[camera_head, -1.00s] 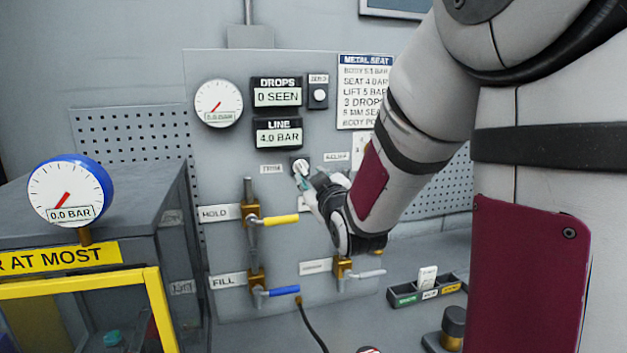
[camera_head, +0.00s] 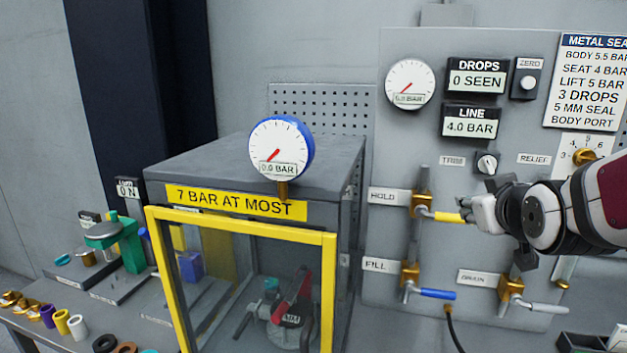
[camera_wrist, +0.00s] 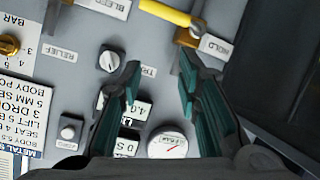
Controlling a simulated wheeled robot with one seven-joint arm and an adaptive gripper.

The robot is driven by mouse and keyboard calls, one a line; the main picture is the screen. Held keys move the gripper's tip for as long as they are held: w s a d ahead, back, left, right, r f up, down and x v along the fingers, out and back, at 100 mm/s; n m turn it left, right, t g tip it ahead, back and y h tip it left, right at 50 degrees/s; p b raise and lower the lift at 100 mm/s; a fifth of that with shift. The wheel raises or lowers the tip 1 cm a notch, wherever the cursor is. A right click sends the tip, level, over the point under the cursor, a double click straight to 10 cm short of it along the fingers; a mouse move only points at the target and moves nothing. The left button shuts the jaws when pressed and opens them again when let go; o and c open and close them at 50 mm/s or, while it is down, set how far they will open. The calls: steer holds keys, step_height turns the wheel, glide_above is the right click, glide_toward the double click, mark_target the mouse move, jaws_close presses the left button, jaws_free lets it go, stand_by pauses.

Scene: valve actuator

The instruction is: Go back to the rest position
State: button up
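My gripper (camera_head: 478,210) is in front of the grey valve panel, and in the head view it overlaps the end of the yellow HOLD handle (camera_head: 447,217). I cannot tell from this view whether it touches the handle. In the wrist view my gripper (camera_wrist: 160,60) shows two teal-padded fingers spread apart with nothing between them. The TRIM knob (camera_head: 487,162) is just above my gripper in the head view, and it also shows in the wrist view (camera_wrist: 110,60), clear of the fingers. The HOLD handle (camera_wrist: 165,12) lies beyond the fingertips there.
The blue FILL handle (camera_head: 437,294) and grey DRAIN handle (camera_head: 541,307) are lower on the panel. A yellow-framed cabinet (camera_head: 240,226) with a blue gauge (camera_head: 281,147) on top stands to the left. The LINE display (camera_head: 470,123) reads 4.0 BAR.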

steer(key=s+a+f+g+y, duration=0.1)
steer(key=s+a+f+g, duration=0.1)
steer(key=s, duration=0.4)
steer(key=s+a+f+m+g+y+b, duration=0.1)
steer(key=s+a+f+g, duration=0.1)
steer(key=s+a, duration=0.3)
steer(key=s+a+f+g+b, duration=0.1)
steer(key=s+a+f+g, duration=0.2)
steer(key=s, duration=0.6)
steer(key=shift+a+m+g+y, duration=0.2)
steer(key=shift+m+g+y, duration=0.1)
steer(key=shift+g+y, duration=0.1)
steer(key=shift+s, duration=0.1)
